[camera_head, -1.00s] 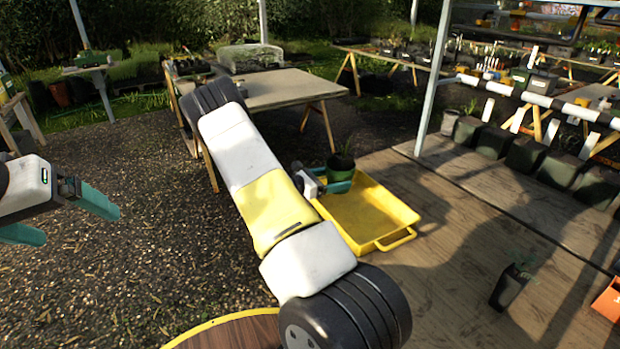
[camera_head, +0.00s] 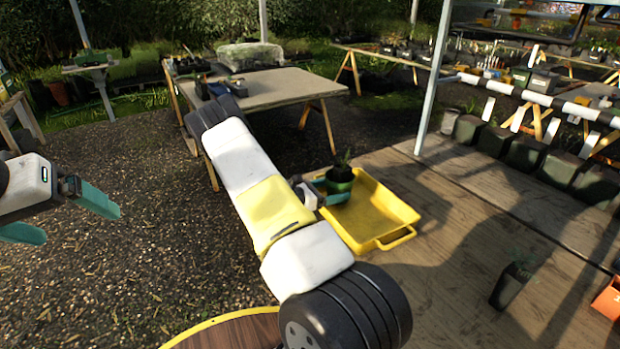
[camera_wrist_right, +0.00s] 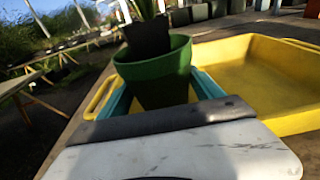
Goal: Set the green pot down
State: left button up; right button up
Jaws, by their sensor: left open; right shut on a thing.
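The green pot (camera_head: 340,187) is held by my right gripper (camera_head: 336,192) at the far left end of the yellow tray (camera_head: 378,220). A black pot with a leafy plant (camera_wrist_right: 148,37) sits inside the green pot, which also shows in the right wrist view (camera_wrist_right: 160,82). The teal fingers are shut on its sides, and it looks roughly upright. I cannot tell whether its base touches the tray; the fingers and wrist hide it. My left gripper (camera_head: 68,217) is open and empty over the gravel at the left.
The tray's near and right parts are empty. It stands on wooden decking. A black potted plant (camera_head: 511,283) and an orange box (camera_head: 608,300) stand at right. A work table (camera_head: 285,88) is behind my right arm. A post (camera_head: 434,80) rises beyond the tray.

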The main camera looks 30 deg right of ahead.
jog(key=o, duration=1.4)
jog(key=shift+c, duration=0.2)
